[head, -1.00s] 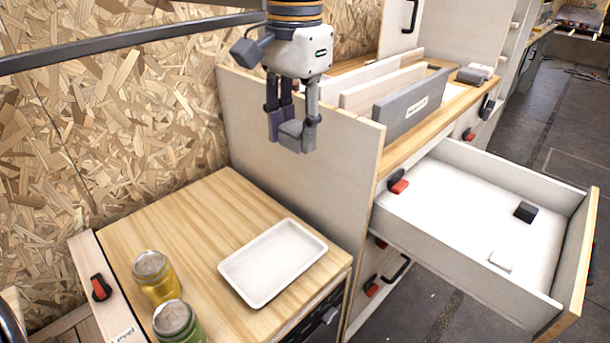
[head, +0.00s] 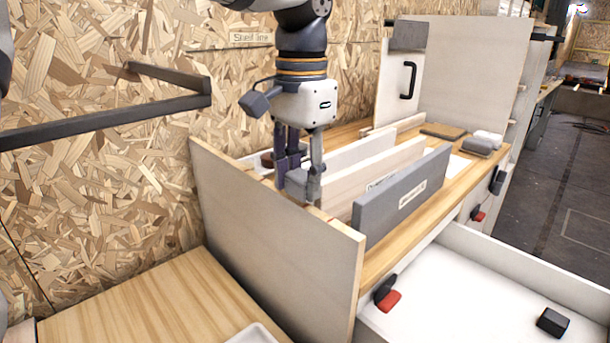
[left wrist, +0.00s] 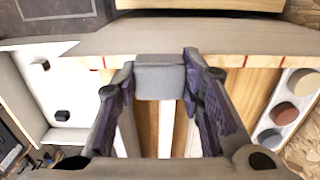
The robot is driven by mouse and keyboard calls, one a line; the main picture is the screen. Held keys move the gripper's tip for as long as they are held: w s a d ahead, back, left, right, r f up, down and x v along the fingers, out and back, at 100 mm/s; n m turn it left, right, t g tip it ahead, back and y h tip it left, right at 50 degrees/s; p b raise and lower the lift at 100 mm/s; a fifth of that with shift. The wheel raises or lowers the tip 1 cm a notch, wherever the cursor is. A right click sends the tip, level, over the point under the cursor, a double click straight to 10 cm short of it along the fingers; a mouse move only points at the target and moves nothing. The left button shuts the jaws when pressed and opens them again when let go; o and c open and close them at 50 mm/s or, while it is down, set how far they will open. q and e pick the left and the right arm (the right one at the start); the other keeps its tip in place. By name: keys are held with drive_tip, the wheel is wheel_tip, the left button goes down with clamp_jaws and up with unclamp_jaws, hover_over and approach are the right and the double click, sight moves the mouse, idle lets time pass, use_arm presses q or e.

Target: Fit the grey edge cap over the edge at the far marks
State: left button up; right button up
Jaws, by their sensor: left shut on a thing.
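My left gripper (head: 300,188) points down at the top edge of the pale upright panel (head: 280,235). It is shut on the grey edge cap (left wrist: 160,78), a small block between the fingers in the left wrist view. The cap is close to the panel edge; I cannot tell whether it touches it. In the left wrist view the panel (left wrist: 200,38) runs across the top, with thin red marks (left wrist: 245,61) along its edge on both sides of the cap. My right gripper is out of view.
Several upright boards, including a grey one (head: 400,195), stand on the worktop beyond the panel. An open white drawer (head: 450,300) with a dark block (head: 552,322) is at right. A wooden top (head: 150,310) lies in front. Round discs (left wrist: 285,113) sit at the wrist view's right.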

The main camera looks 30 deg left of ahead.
use_arm(q)
drive_tip(key=shift+a, duration=0.35)
drive_tip(key=shift+w+a, duration=0.25)
drive_tip(key=shift+a, duration=0.3)
approach(253, 175)
drive_tip(key=shift+f, duration=2.7)
drive_tip(key=shift+f, duration=0.4)
drive_tip(key=shift+f, duration=0.15)
drive_tip(key=shift+f, duration=0.3)
drive_tip(key=shift+f, duration=0.1)
